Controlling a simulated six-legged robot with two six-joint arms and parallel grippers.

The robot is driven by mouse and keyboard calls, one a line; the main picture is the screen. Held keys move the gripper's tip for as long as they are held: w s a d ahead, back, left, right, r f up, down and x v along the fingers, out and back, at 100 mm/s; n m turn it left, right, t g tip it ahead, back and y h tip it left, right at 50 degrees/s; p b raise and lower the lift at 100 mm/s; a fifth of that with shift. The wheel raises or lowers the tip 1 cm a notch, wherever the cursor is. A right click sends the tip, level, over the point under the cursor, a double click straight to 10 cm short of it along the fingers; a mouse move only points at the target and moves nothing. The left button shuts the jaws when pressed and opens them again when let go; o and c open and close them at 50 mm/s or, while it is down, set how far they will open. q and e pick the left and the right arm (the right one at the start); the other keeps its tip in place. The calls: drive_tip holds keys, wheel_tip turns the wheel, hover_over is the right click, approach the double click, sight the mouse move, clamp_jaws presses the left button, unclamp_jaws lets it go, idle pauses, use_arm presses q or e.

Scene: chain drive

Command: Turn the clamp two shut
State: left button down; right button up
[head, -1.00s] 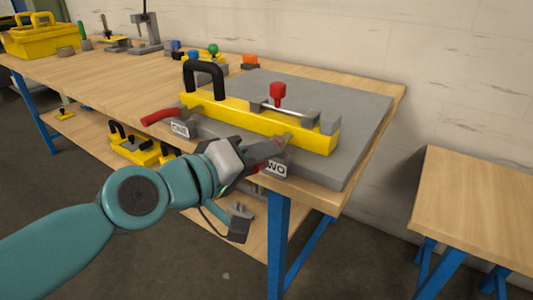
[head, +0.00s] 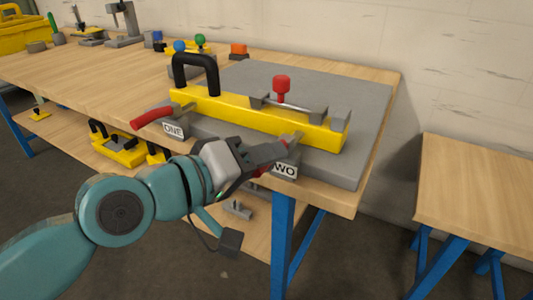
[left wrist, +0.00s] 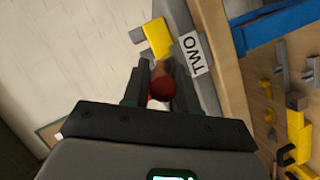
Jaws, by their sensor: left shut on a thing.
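Clamp two sits at the front edge of the grey plate (head: 345,172), by the white label TWO (head: 284,170). Its grey body (head: 290,138) touches or nearly touches the yellow bar (head: 240,116). My left gripper (head: 270,158) is at clamp two and shut on its red handle (left wrist: 162,88), which shows between the fingers in the left wrist view. In the head view the gripper mostly hides this handle. Clamp one, with its red handle (head: 152,116) pointing left, is by the label ONE (head: 173,130). My right gripper is not in view.
A black arch handle (head: 196,70) and a red knob (head: 281,86) stand up from the yellow bar. A lower shelf (head: 225,213) holds yellow and grey parts. A second wooden table (head: 480,190) stands at the right, with a floor gap between.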

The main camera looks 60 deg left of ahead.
use_arm(q)
drive_tip(key=shift+r, duration=0.15)
idle(0.3)
drive_tip(key=c, duration=1)
unclamp_jaws()
drive_tip(key=shift+s, duration=0.1)
